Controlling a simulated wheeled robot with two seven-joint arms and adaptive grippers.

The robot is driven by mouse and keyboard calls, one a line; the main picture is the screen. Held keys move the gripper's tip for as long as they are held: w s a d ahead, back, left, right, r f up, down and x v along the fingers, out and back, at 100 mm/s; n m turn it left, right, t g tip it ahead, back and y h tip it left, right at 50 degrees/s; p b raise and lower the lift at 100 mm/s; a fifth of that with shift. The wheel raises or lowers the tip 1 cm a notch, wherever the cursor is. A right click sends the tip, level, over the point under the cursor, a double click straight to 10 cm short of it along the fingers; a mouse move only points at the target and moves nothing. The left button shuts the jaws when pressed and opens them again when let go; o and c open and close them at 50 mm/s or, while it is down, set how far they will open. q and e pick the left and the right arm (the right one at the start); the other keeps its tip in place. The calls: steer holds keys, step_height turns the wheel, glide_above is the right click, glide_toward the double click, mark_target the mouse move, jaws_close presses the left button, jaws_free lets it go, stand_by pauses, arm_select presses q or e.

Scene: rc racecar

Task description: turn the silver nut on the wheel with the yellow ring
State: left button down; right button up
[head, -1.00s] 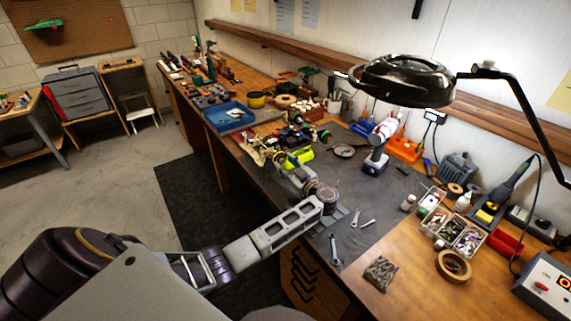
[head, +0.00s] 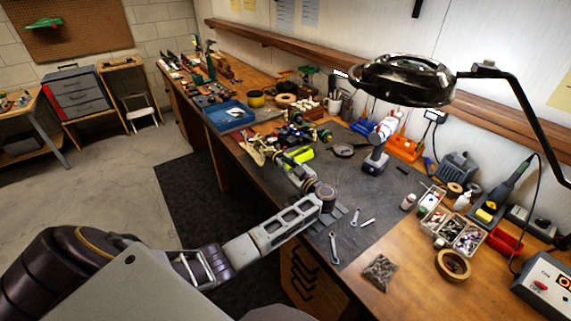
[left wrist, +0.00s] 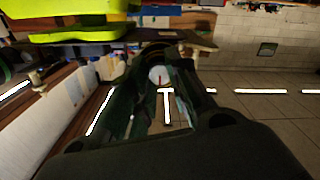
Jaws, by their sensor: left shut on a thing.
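The racecar has a yellow-green body (head: 300,156) and stands on the dark mat, with dark wheels (head: 325,136) at its far end. The yellow-green body also shows at the top of the left wrist view (left wrist: 75,25). My left gripper (head: 291,166) reaches to the car's near side. In the left wrist view its dark fingers (left wrist: 160,70) close around a small pale round piece (left wrist: 157,75), which appears to be the silver nut. The fingers hide most of the wheel there, and I cannot make out its yellow ring. My right gripper is out of view.
Several wrenches (head: 335,248) lie on the mat (head: 375,215) beside my left wrist. A blue tray (head: 229,115) lies farther along the bench. A lamp (head: 405,80) hangs over the back, and a tape roll (head: 453,265) lies at right.

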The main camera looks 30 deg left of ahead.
arm_select(q)
steer(key=shift+r, duration=0.15)
steer(key=shift+r+n+p, duration=0.2)
steer(key=shift+n+p, duration=0.1)
steer(key=shift+p, duration=0.3)
steer(key=shift+f+n+p, duration=0.2)
steer(key=shift+n+p, duration=0.2)
steer(key=shift+p, duration=0.2)
steer(key=shift+n, duration=0.4)
steer(key=c, duration=1.3)
jaws_free()
steer(key=shift+f, duration=0.1)
steer(key=shift+v, duration=3.8)
